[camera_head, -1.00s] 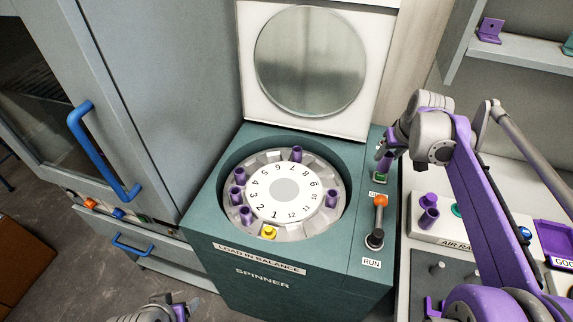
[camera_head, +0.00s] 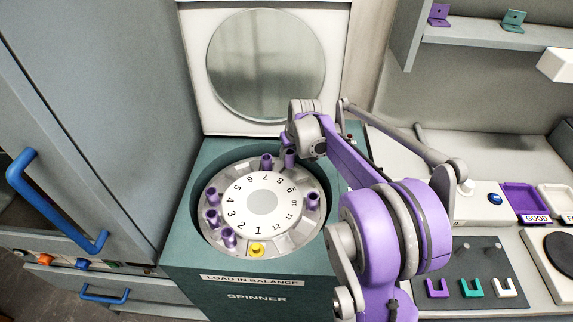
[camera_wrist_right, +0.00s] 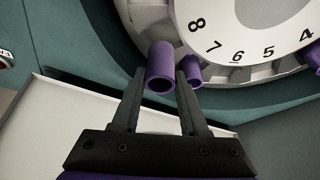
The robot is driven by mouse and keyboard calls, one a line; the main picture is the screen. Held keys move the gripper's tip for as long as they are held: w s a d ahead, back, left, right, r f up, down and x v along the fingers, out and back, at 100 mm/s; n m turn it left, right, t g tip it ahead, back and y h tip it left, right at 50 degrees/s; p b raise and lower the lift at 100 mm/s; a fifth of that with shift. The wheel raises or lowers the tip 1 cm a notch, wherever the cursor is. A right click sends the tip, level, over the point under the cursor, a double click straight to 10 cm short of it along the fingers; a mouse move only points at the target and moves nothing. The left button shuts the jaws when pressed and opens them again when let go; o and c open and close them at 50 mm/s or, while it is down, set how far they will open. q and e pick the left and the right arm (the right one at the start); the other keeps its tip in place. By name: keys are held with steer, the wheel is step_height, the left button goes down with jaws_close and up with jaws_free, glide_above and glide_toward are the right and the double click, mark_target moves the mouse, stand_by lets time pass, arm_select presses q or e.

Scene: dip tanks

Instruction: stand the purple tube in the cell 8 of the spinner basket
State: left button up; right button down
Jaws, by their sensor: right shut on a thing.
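The purple tube (camera_head: 290,158) is in my right gripper (camera_wrist_right: 160,76), over the outer ring of the spinner basket (camera_head: 243,171) by the number 8. In the right wrist view the tube (camera_wrist_right: 160,66) sits between the two dark fingers, with its open end towards the camera. I cannot tell whether its lower end is inside the cell. Another purple tube (camera_head: 267,161) stands close beside it near number 7; it also shows in the wrist view (camera_wrist_right: 190,72). My left gripper is not in view.
Several other purple tubes (camera_head: 213,195) and a yellow piece (camera_head: 257,250) stand in the basket. The spinner's lid (camera_head: 266,64) is open behind. A cabinet with a blue handle (camera_head: 50,205) stands at left. A bench with a purple tray (camera_head: 525,198) is at right.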

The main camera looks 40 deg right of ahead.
steer(key=shift+f, duration=2.3)
steer(key=shift+f, duration=0.15)
steer(key=shift+c, duration=2.2)
jaws_free()
steer(key=v, duration=1.2)
steer(key=shift+r, duration=0.2)
